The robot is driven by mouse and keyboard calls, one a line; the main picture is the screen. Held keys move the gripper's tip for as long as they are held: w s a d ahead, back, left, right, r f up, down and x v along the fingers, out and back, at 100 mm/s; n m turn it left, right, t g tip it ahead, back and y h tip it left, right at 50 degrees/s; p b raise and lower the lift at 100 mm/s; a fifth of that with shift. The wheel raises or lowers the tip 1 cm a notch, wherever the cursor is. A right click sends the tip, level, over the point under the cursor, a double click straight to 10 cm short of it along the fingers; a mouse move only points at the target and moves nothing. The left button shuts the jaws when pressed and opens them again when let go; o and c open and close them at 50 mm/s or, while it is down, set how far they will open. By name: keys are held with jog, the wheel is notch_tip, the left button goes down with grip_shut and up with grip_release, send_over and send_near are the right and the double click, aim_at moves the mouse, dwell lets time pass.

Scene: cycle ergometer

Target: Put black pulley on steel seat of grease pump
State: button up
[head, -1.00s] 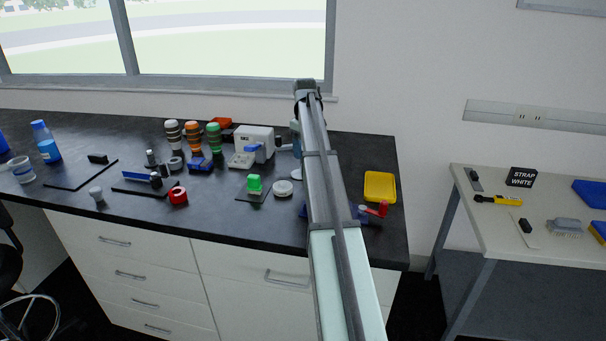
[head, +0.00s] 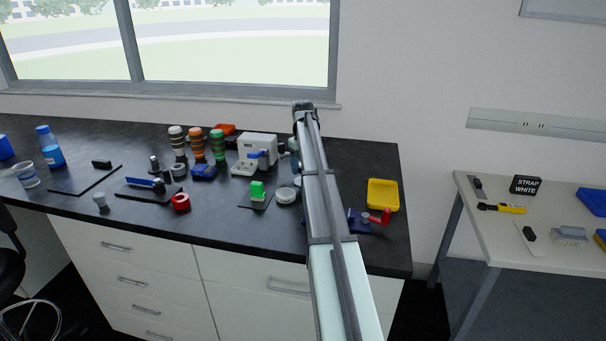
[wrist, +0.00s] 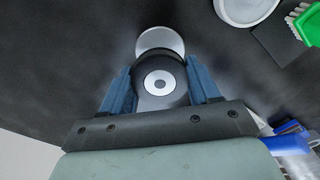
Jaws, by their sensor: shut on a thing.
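In the wrist view my gripper (wrist: 160,85) has its two blue fingers shut on the black pulley (wrist: 176,68), a dark disc with a pale ring and small dark centre. A light grey round disc (wrist: 160,40) shows just past the pulley, partly covered by it; it may be the steel seat, but I cannot tell whether they touch. In the head view my arm hides most of this spot. A blue piece with a red knob (head: 385,216) stands at the bench's right front; I cannot tell whether it is the grease pump.
A yellow tray (head: 383,194) lies to the right. Several bottles and small parts crowd the bench's left.

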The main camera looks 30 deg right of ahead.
jog(key=shift+f, duration=1.7)
jog(key=shift+f, duration=0.1)
jog(key=o, duration=1.2)
notch_tip(320, 180, up, 12)
jog(key=shift+r, duration=0.15)
